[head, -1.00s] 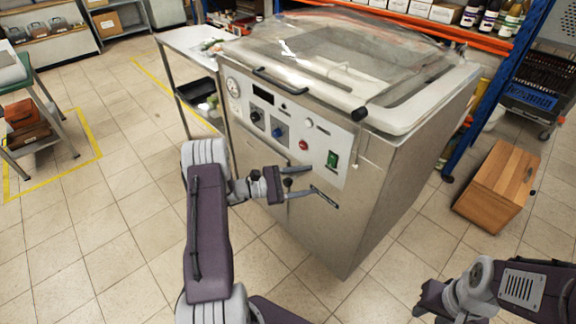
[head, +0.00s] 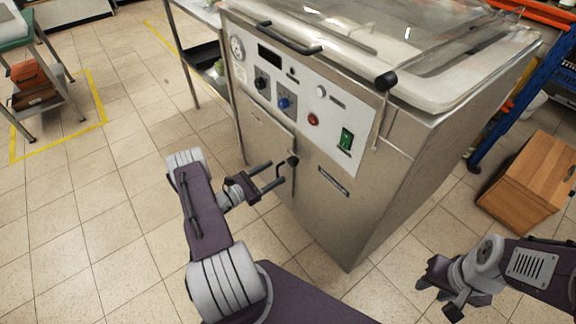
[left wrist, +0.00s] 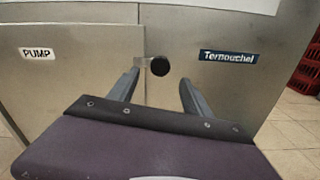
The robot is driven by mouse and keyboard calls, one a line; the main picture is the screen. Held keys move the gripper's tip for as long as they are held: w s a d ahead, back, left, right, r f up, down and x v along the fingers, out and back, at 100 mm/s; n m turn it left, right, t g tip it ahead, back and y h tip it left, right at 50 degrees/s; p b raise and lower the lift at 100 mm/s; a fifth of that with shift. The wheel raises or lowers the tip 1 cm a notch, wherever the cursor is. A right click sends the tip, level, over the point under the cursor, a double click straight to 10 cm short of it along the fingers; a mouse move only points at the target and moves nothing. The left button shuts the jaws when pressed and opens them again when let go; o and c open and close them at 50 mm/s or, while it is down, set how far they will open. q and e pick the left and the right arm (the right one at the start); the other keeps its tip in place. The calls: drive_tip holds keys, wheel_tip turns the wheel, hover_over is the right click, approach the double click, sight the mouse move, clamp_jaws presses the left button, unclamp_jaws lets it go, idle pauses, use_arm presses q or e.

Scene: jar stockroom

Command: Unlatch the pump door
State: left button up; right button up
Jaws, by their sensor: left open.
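The pump door (head: 264,131) is a steel panel low on the front of the vacuum machine. In the left wrist view the door (left wrist: 80,88) carries a PUMP label and looks closed. Its latch has a round black knob (head: 293,161) at the door's right edge. The knob also shows in the left wrist view (left wrist: 159,66), on a small metal piece. My left gripper (head: 277,174) is open and empty, pointing at the machine. In the left wrist view the knob appears between the fingertips; I cannot tell whether they touch it. My right gripper (head: 440,288) hangs apart at the lower right.
Above the door is the control panel (head: 330,120) with dials and a green switch, then a handle (head: 287,40) and clear lid. A wooden cabinet (head: 530,180) stands right and a side table with a shelf left.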

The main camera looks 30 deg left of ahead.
sight(290, 163)
use_arm(q)
drive_tip(key=b+x, duration=0.1)
drive_tip(key=x, duration=0.6)
drive_tip(key=shift+w+d, duration=0.1)
drive_tip(key=shift+w, duration=0.05)
clamp_jaws()
